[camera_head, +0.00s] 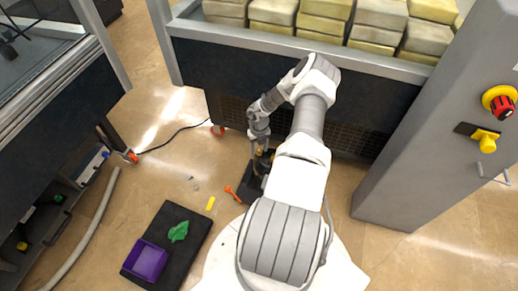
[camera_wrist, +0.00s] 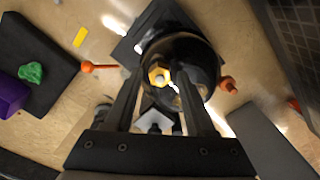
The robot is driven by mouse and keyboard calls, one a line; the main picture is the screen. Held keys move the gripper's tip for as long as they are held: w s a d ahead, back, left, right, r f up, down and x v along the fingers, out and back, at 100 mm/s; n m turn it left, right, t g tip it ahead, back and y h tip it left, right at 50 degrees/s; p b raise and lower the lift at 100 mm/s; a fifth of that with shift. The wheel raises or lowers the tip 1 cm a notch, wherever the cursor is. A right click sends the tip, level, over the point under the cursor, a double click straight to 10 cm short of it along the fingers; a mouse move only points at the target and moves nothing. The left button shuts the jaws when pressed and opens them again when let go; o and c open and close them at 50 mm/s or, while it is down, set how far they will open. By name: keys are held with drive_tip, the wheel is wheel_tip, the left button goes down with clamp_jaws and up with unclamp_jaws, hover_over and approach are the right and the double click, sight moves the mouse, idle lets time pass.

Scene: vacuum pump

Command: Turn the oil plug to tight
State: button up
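The pump is a dark, rounded body (camera_wrist: 205,50) on a black base, below my gripper in the wrist view. In the head view its black base (camera_head: 250,187) shows on the floor, partly hidden by my arm. A yellow hexagonal plug (camera_wrist: 158,76) sits on top of the pump, seen from above. My gripper (camera_wrist: 162,72) points down at it, with its two dark fingers apart, one on each side of the plug. A gap shows between the plug and the right finger; whether the left finger touches it I cannot tell. In the head view the fingertips are hard to make out.
An orange-ended piece (camera_wrist: 98,67) and an orange knob (camera_wrist: 228,84) stick out beside the pump. A black mat (camera_head: 190,228) holds a purple bin (camera_head: 146,261) and a green item (camera_head: 178,231). A yellow piece (camera_head: 211,203) lies nearby. A grey cabinet (camera_head: 415,150) stands right.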

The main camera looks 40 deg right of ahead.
clamp_jaws()
drive_tip(key=shift+m, duration=0.3)
drive_tip(key=m+p, duration=0.1)
drive_tip(key=m, duration=0.1)
drive_tip(key=shift+r+m, duration=0.1)
drive_tip(key=shift+m, duration=0.3)
drive_tip(key=m+p, duration=0.1)
drive_tip(key=m, duration=0.3)
drive_tip(key=shift+m+p, duration=0.3)
drive_tip(key=shift+p, duration=0.05)
drive_tip(key=m, duration=0.4)
drive_tip(key=shift+p, duration=0.35)
drive_tip(key=m, duration=0.4)
drive_tip(key=shift+m, duration=0.5)
